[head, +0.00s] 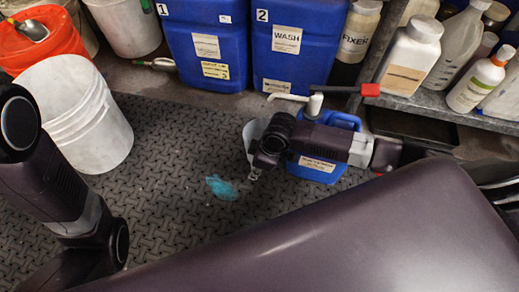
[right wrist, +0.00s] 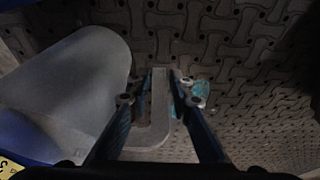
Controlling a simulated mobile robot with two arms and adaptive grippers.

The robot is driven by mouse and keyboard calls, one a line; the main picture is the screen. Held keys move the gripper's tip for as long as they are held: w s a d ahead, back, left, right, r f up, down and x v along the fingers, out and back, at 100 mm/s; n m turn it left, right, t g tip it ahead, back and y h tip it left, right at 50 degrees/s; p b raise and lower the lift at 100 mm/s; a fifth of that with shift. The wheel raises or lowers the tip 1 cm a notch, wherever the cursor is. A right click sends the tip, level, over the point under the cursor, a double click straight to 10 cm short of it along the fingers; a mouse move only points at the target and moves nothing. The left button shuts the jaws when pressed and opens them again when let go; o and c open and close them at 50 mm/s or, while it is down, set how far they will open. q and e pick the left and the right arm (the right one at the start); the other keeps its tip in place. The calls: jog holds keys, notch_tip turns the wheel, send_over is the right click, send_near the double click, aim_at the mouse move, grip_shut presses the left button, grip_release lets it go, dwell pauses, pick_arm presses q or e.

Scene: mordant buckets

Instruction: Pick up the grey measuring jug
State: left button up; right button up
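The grey measuring jug (head: 254,131) stands on the dark floor in the head view, partly hidden behind my right gripper (head: 255,172). In the right wrist view the jug's body (right wrist: 70,82) fills the left side, with its handle (right wrist: 153,132) towards the middle. My right gripper (right wrist: 160,92) has its fingers apart, one on each side of the handle. Whether either finger touches it is hard to tell in the dim picture. My left arm shows at the left of the head view, but its gripper is out of sight.
A blue jerrycan (head: 318,168) stands close beside the jug, partly behind my right arm. Blue drums (head: 208,40) and a shelf of bottles (head: 440,105) line the back. A white bucket (head: 75,115) is at left.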

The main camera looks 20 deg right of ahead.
jog(key=shift+c, duration=0.5)
grip_shut()
jog(key=shift+a+r, duration=0.1)
jog(key=shift+r+p, duration=0.2)
jog(key=shift+p, duration=0.1)
